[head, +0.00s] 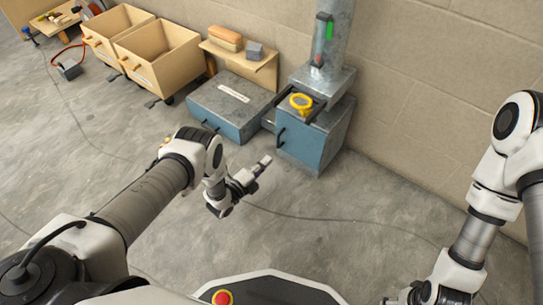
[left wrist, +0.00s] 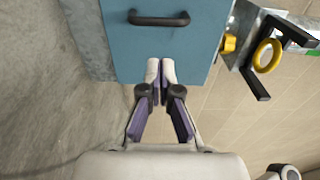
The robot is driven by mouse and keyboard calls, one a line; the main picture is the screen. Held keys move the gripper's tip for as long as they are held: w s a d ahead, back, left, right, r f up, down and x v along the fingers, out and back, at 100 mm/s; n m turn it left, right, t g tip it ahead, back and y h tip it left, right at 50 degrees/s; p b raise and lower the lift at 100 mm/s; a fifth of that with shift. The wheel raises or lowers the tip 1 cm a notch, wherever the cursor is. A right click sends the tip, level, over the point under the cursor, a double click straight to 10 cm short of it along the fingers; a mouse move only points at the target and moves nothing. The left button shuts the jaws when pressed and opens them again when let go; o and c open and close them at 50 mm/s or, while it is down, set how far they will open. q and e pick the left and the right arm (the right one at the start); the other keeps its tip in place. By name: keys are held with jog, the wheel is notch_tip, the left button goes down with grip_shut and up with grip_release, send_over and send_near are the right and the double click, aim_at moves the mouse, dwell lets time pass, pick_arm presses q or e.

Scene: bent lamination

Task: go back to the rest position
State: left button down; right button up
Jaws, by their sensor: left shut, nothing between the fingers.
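My left gripper (head: 262,162) is stretched out over the open floor in the head view, in front of the blue cabinets. Its fingers are together with nothing between them. In the left wrist view the closed fingertips (left wrist: 161,72) show against a blue cabinet front (left wrist: 130,55) with a black handle (left wrist: 159,18). My right arm comes down the right side of the head view. Its end is cut off by the bottom edge, so its finger state cannot be made out.
A blue cabinet (head: 307,145) with a grey column and a yellow ring (head: 301,101) stands by the wall. A lower blue cabinet (head: 228,127) is left of it. Wooden bins (head: 160,82) stand farther left. A thin cable crosses the otherwise clear floor (head: 330,230).

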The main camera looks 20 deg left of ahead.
pick_arm(q)
jog(key=a+p+v, duration=0.1)
jog(key=p+v, duration=0.1)
jog(key=v, duration=0.3)
jog(key=w+d+r+n+y+p, duration=0.1)
jog(key=w+r, duration=0.2)
jog(key=r, duration=0.4)
jog(key=w+r+n+y+p, duration=0.1)
jog(key=w+r+n, duration=0.15)
jog(key=r, duration=0.45)
jog(key=s+a+f+n+g+y, duration=0.1)
jog(key=s+a+n+g+y, duration=0.15)
jog(key=s+n+g, duration=1.1)
jog(key=s+a+f+n+g+y, duration=0.1)
jog(key=s+f+n+g+y, duration=0.35)
jog(key=s, duration=1.85)
notch_tip(320, 180, up, 40)
jog(key=n+t+h+p, duration=0.1)
jog(key=p, duration=3.7)
jog(key=shift+w+r+n+t+h+p, duration=0.2)
jog(key=shift+w+n+t+h+p, duration=0.1)
jog(key=shift+w+n+p, duration=0.1)
